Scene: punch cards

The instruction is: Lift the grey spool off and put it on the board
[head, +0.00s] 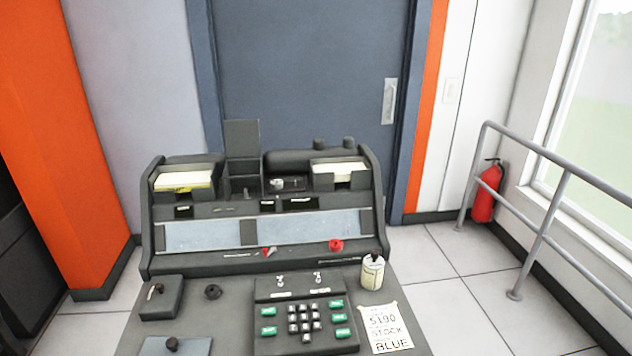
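I cannot tell for sure which thing is the grey spool. A small dark round piece (213,292) sits on the left of the desk top, and two dark short cylinders (320,143) stand on top of the machine at the back right. A flat grey-blue plate (150,346) lies at the front left, with a dark knob-like piece (172,343) on it; whether this plate is the board is unclear. A cream cylinder (372,274) with a dark top stands upright at the right of the desk. Neither of my grippers is in view.
The dark machine (150,225) holds card stacks on both sides at its top. A keypad (305,318) with green and grey keys fills the desk's middle. A paper note reading "5190 STOCK BLUE" (386,328) lies at right. A grey railing (548,215) stands further right.

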